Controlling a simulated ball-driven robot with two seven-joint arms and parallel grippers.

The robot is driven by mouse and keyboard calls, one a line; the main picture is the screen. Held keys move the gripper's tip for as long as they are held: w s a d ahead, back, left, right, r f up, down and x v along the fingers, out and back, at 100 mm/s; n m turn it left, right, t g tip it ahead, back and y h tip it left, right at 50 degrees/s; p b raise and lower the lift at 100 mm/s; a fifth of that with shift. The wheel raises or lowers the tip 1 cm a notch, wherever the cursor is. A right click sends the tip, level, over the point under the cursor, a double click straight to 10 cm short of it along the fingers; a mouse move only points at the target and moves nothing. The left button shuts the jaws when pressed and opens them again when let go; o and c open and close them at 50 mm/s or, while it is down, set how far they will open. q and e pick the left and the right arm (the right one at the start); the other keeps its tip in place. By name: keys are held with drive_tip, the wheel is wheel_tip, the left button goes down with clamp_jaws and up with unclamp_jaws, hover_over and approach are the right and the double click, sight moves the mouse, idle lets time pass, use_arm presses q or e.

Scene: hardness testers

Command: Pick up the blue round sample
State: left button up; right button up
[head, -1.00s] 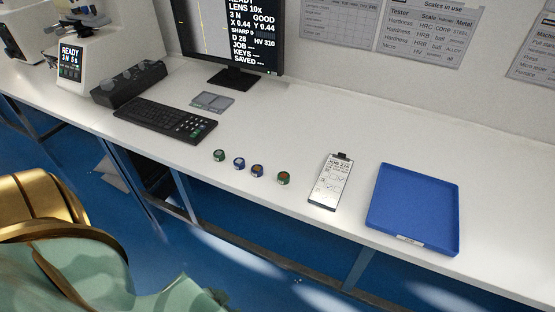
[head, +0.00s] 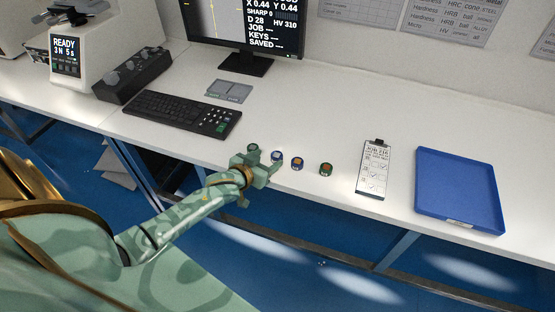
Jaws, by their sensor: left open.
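Several small round samples stand in a row near the front edge of the bench. One is blue with a pale grey top (head: 276,155). To its right is another blue one with an orange-brown top (head: 297,164). A green-sided sample with an orange-brown top (head: 326,169) is at the right end. A green sample with a grey top (head: 253,148) is at the left end, partly hidden by my gripper. My left gripper (head: 267,170) is open and empty at the bench's front edge, just in front of the grey-topped blue sample. My right gripper is out of view.
A clipboard (head: 374,168) and an empty blue tray (head: 459,188) lie to the right of the samples. A keyboard (head: 180,113), a small grey case (head: 229,91) and a monitor (head: 245,25) are behind.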

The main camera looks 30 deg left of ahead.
sight(277, 154)
use_arm(q)
drive_tip(key=x, duration=0.1)
drive_tip(key=b+x, duration=0.1)
drive_tip(key=x, duration=0.1)
drive_tip(key=b+x, duration=0.1)
drive_tip(key=x, duration=0.1)
drive_tip(key=shift+w+d+f, duration=0.2)
drive_tip(key=shift+d+f, duration=0.05)
drive_tip(key=shift+d, duration=0.15)
drive_tip(key=shift+w, duration=0.1)
drive_tip(key=shift+r, duration=0.15)
drive_tip(key=c, duration=1.1)
drive_tip(key=shift+r, duration=0.1)
